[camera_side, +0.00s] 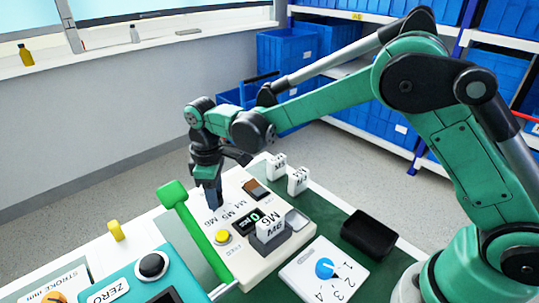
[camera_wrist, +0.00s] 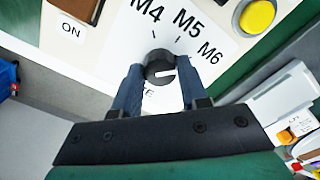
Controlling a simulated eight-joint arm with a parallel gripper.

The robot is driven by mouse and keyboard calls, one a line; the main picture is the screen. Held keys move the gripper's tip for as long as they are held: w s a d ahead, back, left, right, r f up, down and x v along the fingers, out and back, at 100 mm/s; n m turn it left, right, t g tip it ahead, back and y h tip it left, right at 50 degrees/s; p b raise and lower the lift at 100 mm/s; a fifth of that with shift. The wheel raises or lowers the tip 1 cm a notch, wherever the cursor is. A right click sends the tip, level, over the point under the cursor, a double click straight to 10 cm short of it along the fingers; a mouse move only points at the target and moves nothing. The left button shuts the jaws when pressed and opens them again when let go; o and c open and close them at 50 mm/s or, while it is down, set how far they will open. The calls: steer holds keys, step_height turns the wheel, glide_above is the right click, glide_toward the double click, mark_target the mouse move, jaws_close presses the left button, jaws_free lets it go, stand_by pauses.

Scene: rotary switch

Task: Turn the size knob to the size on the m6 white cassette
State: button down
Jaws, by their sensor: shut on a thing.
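The size knob (camera_wrist: 158,66) is a dark round knob with a white pointer line, on a white panel with M4, M5 and M6 printed around it in the wrist view. The line lies roughly sideways; which label it points to I cannot tell. My gripper (camera_wrist: 160,82) has its two blue fingers on either side of the knob, shut on it. In the side view my gripper (camera_side: 212,207) reaches down onto the panel and hides the knob. The white M6 cassette (camera_side: 268,227) stands in a grey holder on the same machine, right of a small display with a green digit.
A yellow button (camera_side: 222,237) and a green lever (camera_side: 195,225) are close by the gripper. Two more white cassettes (camera_side: 298,180) stand behind. A black tray (camera_side: 369,234) and a white panel with a blue dial (camera_side: 325,268) lie right. A teal ZERO unit (camera_side: 130,283) stands front left.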

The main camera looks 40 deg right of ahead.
stand_by(0.3)
steer(key=shift+c, duration=2.3)
jaws_free()
steer(key=shift+r, duration=0.1)
steer(key=shift+r, duration=2.75)
steer(key=shift+d+r, duration=0.1)
steer(key=shift+r, duration=0.05)
steer(key=s+d+r+m+t, duration=0.4)
steer(key=s+d+m+t, duration=0.3)
steer(key=s+d, duration=0.5)
steer(key=shift+s+r+m, duration=0.15)
steer(key=shift+s+m, duration=0.85)
